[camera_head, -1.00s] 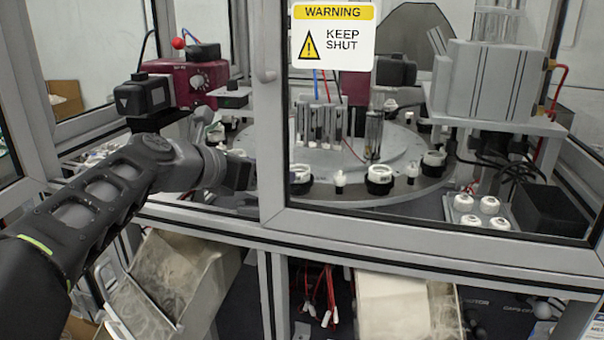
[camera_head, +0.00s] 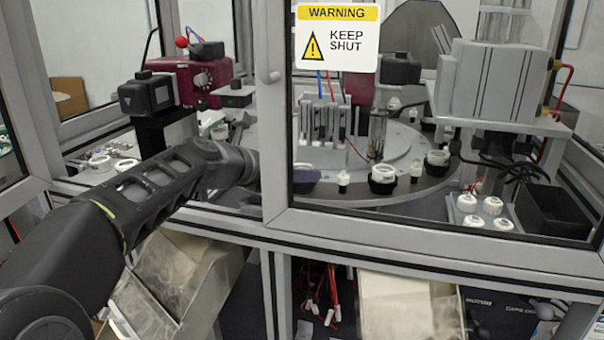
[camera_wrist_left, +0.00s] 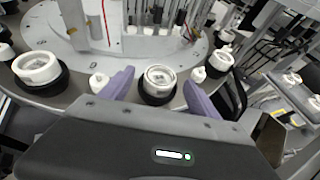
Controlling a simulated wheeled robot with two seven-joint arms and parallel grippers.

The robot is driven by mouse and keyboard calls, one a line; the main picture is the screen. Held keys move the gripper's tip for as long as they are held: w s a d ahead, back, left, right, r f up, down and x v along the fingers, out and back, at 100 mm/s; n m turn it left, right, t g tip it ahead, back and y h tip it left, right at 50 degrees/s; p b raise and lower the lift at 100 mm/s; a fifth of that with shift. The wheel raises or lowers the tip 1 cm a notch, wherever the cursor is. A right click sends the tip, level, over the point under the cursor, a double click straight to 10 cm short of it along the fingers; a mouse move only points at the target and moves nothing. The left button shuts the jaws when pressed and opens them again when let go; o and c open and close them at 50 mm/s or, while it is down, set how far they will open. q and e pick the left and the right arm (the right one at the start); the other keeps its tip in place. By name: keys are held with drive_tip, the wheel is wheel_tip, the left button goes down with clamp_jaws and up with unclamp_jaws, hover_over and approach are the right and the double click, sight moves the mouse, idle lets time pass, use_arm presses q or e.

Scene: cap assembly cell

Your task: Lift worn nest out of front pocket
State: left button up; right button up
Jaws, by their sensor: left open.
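My left gripper (camera_wrist_left: 158,78) is open, with its two purple fingers spread in the left wrist view. A black nest (camera_wrist_left: 158,98) with a white ring-shaped part in it shows between the fingers in that picture; I cannot tell whether they reach around it. In the head view the nest at the front of the round table (camera_head: 382,187) stands clear to the right of the gripper. There, only a purple part of my left gripper (camera_head: 305,175) shows past the door post; the post hides the rest. My right gripper is not in view.
The door frame post (camera_head: 270,120) and lower rail (camera_head: 420,232) stand close to my left arm. Small white pegs (camera_head: 343,179) flank the front nest. Another nest (camera_wrist_left: 38,70) lies left in the wrist view. White caps (camera_head: 492,205) sit at the right.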

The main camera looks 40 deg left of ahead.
use_arm(q)
drive_tip(key=shift+w+f, duration=0.15)
drive_tip(key=shift+w, duration=0.2)
idle(0.3)
drive_tip(key=c, duration=1.5)
wheel_tip(320, 180, up, 10)
drive_tip(key=p, duration=0.3)
